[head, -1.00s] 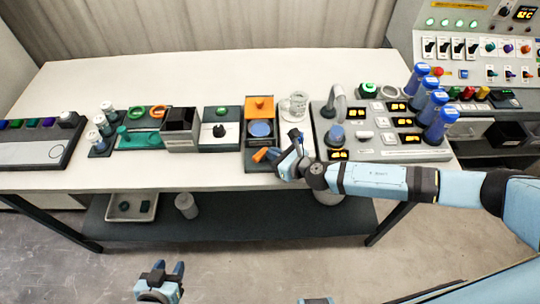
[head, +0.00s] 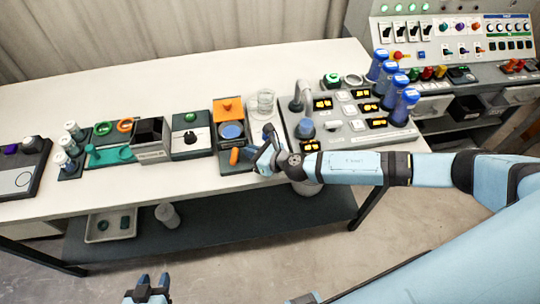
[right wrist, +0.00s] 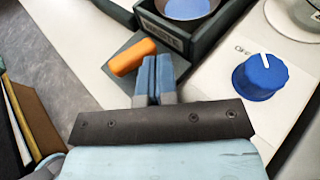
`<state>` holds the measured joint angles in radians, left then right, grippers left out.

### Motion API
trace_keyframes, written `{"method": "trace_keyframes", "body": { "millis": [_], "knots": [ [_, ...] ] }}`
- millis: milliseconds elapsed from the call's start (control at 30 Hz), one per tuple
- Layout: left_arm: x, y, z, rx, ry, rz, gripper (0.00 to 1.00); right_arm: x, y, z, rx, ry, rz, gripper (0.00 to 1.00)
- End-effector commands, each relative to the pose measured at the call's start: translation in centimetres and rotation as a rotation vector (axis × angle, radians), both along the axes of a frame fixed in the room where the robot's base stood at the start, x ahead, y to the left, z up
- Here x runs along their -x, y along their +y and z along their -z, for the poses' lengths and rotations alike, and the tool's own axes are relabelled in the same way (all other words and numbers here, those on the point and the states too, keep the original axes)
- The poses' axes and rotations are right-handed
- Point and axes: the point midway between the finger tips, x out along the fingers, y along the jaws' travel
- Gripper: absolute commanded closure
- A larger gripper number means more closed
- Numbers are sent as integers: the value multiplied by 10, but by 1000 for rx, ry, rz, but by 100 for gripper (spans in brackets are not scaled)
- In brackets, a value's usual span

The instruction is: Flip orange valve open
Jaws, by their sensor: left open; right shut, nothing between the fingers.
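The orange valve handle (head: 234,156) is a short rounded bar on a dark base plate, just in front of the box with the blue disc. In the head view it stands nearly lengthwise, front to back. In the right wrist view the handle (right wrist: 132,57) lies just past and left of my fingertips. My right gripper (head: 257,154) is shut and empty, close to the right of the handle; its fingers (right wrist: 155,68) are together. I cannot tell whether they touch the handle. My left gripper (head: 149,283) is open and empty, low in front of the table.
The dark box (head: 217,136) with a blue disc (head: 231,131) sits right behind the handle. A glass beaker (head: 265,103) and a grey control panel (head: 340,139) stand to the right. A blue knob (right wrist: 259,77) is right of my fingers.

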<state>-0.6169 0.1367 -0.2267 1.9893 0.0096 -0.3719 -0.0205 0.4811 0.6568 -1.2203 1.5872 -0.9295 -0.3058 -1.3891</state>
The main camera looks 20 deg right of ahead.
Motion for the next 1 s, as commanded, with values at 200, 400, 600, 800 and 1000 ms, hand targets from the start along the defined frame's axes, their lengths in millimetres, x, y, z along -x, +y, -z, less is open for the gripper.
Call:
{"method": "trace_keyframes", "body": {
  "millis": [200, 400, 600, 800, 1000],
  "knots": [
    [1, -2, 4, 3, 2, 3, 57, 40, -29, -13, 2, 2, 0, 100],
    [1, -4, 8, 5, 3, 6, 57, 73, -51, -26, 1, 1, 1, 100],
    [1, -5, 10, 7, 4, 7, 57, 90, -63, -34, 1, 1, 1, 100],
    [0, -5, 10, 7, 2, 7, 57, 94, -66, -37, 0, -2, 1, 100],
    [0, -4, 9, 6, 0, 7, 57, 94, -65, -37, 0, 0, 1, 100]
  ]
}}
